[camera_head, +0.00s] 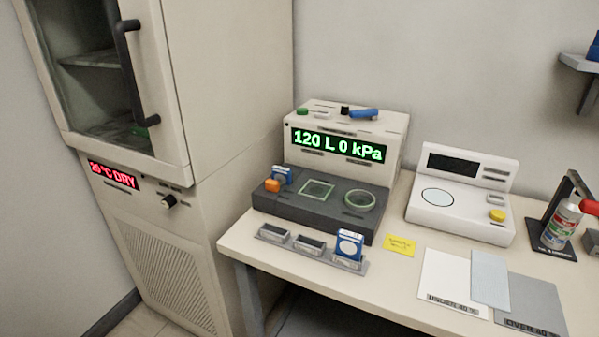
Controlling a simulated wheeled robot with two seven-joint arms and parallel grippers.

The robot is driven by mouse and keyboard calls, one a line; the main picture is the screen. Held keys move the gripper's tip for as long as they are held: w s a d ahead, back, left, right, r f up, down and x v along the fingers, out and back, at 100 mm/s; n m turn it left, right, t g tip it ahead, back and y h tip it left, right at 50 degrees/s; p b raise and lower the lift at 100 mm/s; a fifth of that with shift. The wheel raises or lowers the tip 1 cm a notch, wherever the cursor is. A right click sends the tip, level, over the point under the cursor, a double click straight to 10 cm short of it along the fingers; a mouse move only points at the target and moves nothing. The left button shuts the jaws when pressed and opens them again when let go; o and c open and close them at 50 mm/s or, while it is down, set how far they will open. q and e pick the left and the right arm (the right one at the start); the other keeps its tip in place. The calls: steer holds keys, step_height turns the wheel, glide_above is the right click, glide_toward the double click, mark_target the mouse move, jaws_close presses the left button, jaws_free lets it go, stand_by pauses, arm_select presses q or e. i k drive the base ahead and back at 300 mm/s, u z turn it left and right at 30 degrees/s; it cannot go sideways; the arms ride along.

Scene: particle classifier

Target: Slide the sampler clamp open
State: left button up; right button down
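The sampler (340,140) stands on the bench, a beige box with a dark grey front deck (300,207). Its green display (338,145) reads 120 L 0 kPa. An orange knob (272,185) sits at the left of the deck, beside a small blue-and-white block (282,175). A green-edged square (317,189) and a green-rimmed ring (359,199) lie on the deck. On top are a blue lever (364,114), a black knob (345,110) and a green button (302,111). I cannot tell which part is the clamp. Neither gripper is in view.
A rack (300,251) with a blue-and-white box (349,244) stands before the sampler. A tall cabinet (220,90) stands at left.

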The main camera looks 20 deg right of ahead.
mark_target(271, 185)
steer(key=u, duration=1.85)
steer(key=k, duration=0.8)
steer(key=z, duration=1.6)
